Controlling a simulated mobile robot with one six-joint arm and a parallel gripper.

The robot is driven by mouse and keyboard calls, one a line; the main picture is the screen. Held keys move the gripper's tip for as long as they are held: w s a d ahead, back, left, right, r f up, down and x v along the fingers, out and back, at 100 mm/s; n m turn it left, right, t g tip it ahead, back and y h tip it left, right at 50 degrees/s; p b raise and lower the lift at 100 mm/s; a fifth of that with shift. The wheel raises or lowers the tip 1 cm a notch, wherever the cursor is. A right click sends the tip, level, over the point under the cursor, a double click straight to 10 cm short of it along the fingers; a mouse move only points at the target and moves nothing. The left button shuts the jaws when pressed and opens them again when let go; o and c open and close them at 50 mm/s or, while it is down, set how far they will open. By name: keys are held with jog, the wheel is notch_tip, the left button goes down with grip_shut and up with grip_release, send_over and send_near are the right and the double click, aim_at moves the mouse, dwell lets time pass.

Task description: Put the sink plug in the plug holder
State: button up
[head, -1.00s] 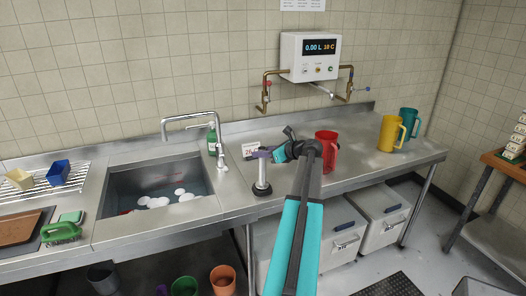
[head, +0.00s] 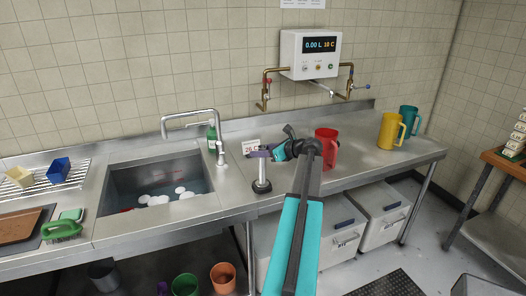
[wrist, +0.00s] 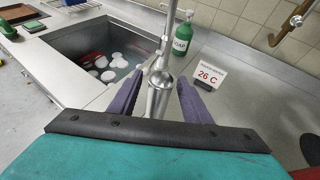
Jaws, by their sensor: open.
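A pale metal upright post (head: 262,171) stands on the steel counter to the right of the sink. It has a dark round base (head: 262,187); I take these for the sink plug and its holder, but cannot tell where one ends. My gripper (head: 260,154) is at the post's top, its purple fingers open. In the wrist view a shiny metal cylinder (wrist: 160,94) lies between the two spread fingers (wrist: 158,98), with a gap visible on the right side. Whether the left finger touches it is unclear. The base is hidden in the wrist view.
The sink (head: 158,188) holds water and several white discs. The tap (head: 219,145), green soap bottle (head: 212,136) and a temperature card (head: 251,146) are close behind my gripper. A red jug (head: 326,146) stands to the right; yellow (head: 390,132) and teal (head: 408,120) jugs are farther right.

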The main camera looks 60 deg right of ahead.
jog(key=b+v, duration=0.3)
jog(key=v, duration=0.9)
jog(key=shift+r, duration=0.1)
dwell(0.7)
